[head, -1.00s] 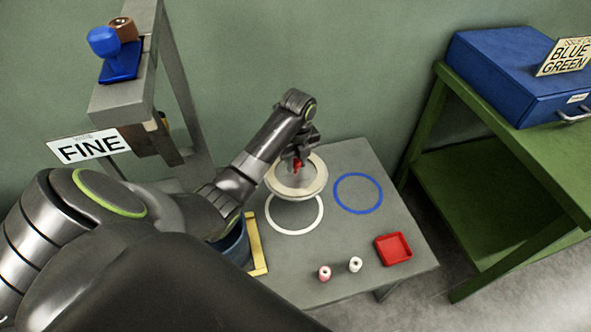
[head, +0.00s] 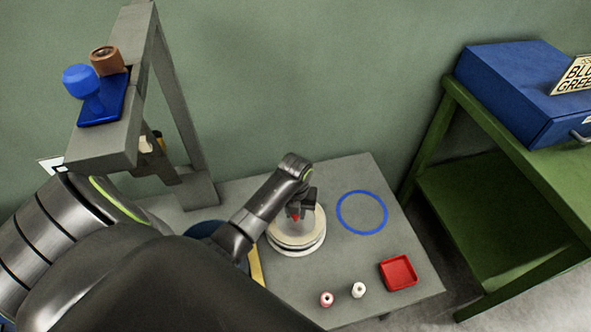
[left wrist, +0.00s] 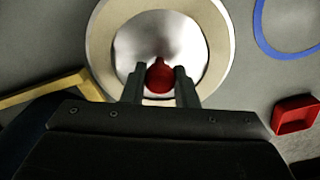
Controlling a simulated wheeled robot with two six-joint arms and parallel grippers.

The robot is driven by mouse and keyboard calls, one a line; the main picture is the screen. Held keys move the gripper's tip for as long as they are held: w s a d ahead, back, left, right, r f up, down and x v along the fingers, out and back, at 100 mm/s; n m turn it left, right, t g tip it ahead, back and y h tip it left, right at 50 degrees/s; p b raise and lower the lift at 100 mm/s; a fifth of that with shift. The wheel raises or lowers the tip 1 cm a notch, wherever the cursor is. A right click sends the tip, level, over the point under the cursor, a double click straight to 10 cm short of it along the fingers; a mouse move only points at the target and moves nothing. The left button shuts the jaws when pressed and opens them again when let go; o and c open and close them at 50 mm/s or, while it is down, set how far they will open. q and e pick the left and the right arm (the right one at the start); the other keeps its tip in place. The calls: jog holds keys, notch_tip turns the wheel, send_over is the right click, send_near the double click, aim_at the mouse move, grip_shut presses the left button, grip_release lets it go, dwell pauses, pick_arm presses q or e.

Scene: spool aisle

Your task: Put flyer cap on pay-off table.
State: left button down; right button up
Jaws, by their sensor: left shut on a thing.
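The flyer cap appears to be the pale round disc with a shiny domed middle and a red knob (left wrist: 159,78); the disc's rim (head: 316,236) shows in the head view. My left gripper (head: 298,211) is above it, its fingers closed around the red knob, as the left wrist view (left wrist: 160,88) also shows. The disc lies level over the spot of the white ring on the grey table (head: 345,270), which I take as the pay-off table. The ring is hidden now. I cannot tell whether the disc touches the table. My right gripper is not in view.
A blue ring (head: 385,218) is marked right of the disc. A yellow bar (head: 257,268) lies left. A grey stand (head: 105,140) rises behind left; a green bench (head: 520,165) is at right.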

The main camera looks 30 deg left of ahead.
aim_at(296, 217)
pick_arm(q)
jog(key=shift+f, duration=1.45)
jog(key=shift+f, duration=0.15)
jog(key=c, duration=1.1)
grip_release()
jog(key=shift+c, duration=0.2)
notch_tip(296, 217, up, 8)
jog(key=shift+f+p, duration=0.1)
jog(key=shift+p, duration=0.3)
